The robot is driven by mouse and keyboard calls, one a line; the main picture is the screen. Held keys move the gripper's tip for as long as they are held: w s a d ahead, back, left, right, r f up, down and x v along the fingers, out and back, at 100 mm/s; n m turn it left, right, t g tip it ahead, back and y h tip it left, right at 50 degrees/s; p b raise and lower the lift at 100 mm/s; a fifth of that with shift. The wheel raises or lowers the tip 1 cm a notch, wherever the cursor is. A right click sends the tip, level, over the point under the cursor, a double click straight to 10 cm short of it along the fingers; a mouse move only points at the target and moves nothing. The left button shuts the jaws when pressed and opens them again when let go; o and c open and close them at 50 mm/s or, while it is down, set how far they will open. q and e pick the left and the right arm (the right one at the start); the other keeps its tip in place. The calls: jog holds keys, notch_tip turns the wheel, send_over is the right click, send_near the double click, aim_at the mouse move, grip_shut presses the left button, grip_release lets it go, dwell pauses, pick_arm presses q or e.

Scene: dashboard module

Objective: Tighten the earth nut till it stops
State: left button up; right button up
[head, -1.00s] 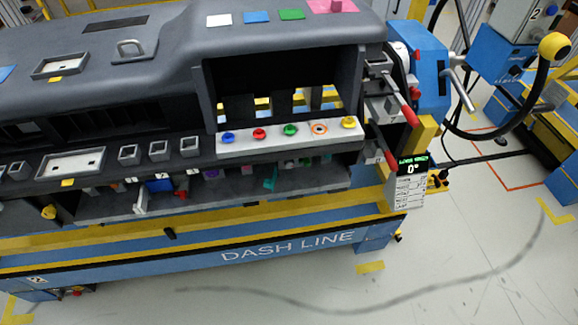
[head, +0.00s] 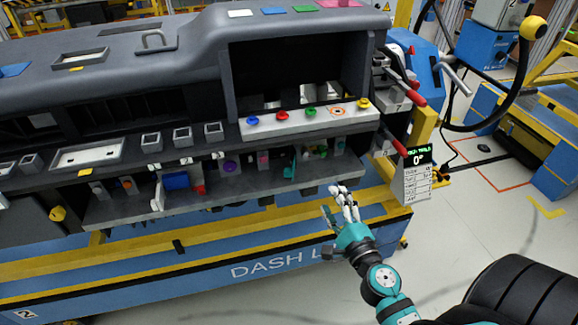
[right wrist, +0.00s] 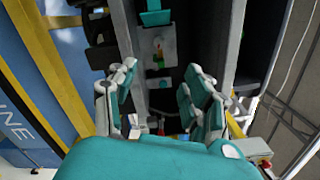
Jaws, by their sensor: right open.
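My right gripper (head: 338,196) is open and empty in front of the module's lower shelf, below its right end. It also shows in the right wrist view (right wrist: 162,98), its fingers spread on both sides of the view, facing a grey recess. In that recess a light plate (right wrist: 158,46) carries small green and red-orange parts, beyond the fingertips. The earth nut itself is too small to tell apart; green and yellow parts (head: 316,149) sit at the right of the lower shelf in the head view. My left gripper is not in view.
The grey dashboard module (head: 120,58) rests on a blue and yellow line frame (head: 130,275). A white strip (head: 290,121) bears coloured knobs above the shelf. Red-handled clamps (head: 412,95) and a display reading 0° (head: 417,160) stand at the right end. Floor right of the frame is partly clear.

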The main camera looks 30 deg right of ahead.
jog(key=p, duration=0.2)
send_near(307, 156)
jog(key=w, duration=0.2)
jog(key=w+d, duration=0.1)
jog(key=w, duration=0.4)
jog(key=shift+w+d, duration=0.2)
jog(key=shift+w, duration=0.5)
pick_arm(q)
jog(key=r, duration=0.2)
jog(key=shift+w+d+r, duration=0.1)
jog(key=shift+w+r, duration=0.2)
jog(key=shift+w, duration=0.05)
pick_arm(e)
jog(key=shift+d, duration=0.1)
grip_shut()
